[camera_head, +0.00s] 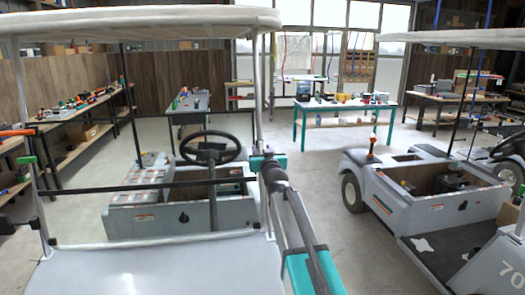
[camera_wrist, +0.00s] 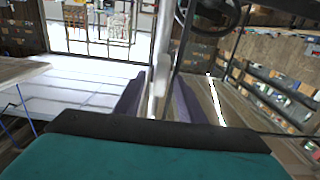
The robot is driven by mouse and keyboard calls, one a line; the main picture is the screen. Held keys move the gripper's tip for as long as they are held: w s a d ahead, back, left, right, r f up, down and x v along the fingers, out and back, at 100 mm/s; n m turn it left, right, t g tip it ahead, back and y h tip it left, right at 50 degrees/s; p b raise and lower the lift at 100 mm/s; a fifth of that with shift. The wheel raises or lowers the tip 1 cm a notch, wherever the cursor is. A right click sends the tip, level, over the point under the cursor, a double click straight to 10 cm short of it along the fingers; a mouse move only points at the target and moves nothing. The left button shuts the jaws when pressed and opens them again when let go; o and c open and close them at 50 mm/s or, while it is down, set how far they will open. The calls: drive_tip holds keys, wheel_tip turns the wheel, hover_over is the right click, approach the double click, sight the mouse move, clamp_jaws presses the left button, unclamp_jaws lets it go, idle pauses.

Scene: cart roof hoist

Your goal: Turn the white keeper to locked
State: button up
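A white roof post (camera_head: 257,90) of the near cart rises in front of me. In the wrist view the post runs down between my two dark purple fingers, with a wider white part, possibly the keeper (camera_wrist: 160,82), near the fingertips. I cannot tell whether it is locked. My gripper (camera_wrist: 160,90) is open, with one finger on each side of the post and visible gaps. In the head view my gripper (camera_head: 262,160) is at the post, largely hidden by my own arm.
The near cart has a white roof (camera_head: 140,20), a steering wheel (camera_head: 212,147) and a pale front panel (camera_head: 160,268). Another cart (camera_head: 430,205) stands right. Floor is clear between the carts.

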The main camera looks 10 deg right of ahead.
clamp_jaws()
